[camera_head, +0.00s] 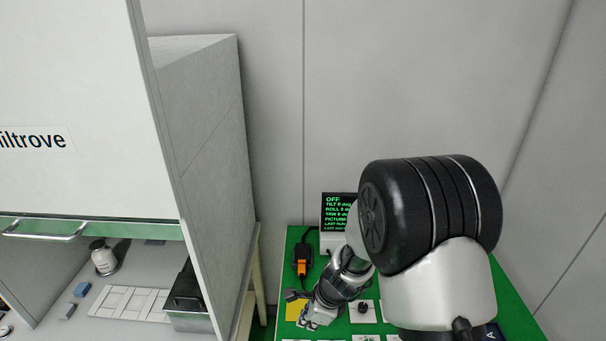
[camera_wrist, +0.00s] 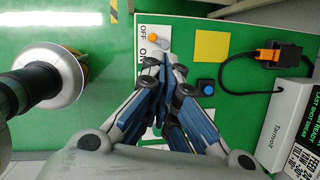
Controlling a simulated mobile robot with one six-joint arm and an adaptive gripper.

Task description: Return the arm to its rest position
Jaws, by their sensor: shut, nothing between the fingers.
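My gripper (camera_head: 312,312) is low over the green table (camera_head: 513,304) in the head view, at the lower middle. My arm rises from it to the right and covers much of the table. In the wrist view my gripper (camera_wrist: 167,62) points at the table with its fingers together and nothing between them. Its tips are beside a white plate (camera_wrist: 150,30) marked OFF and ON with an orange knob. I cannot tell whether the tips touch the plate.
A yellow square (camera_wrist: 212,46), a blue button (camera_wrist: 205,87) and an orange connector (camera_wrist: 279,54) on a black cable lie near my gripper. A display box (camera_head: 337,214) reads OFF.

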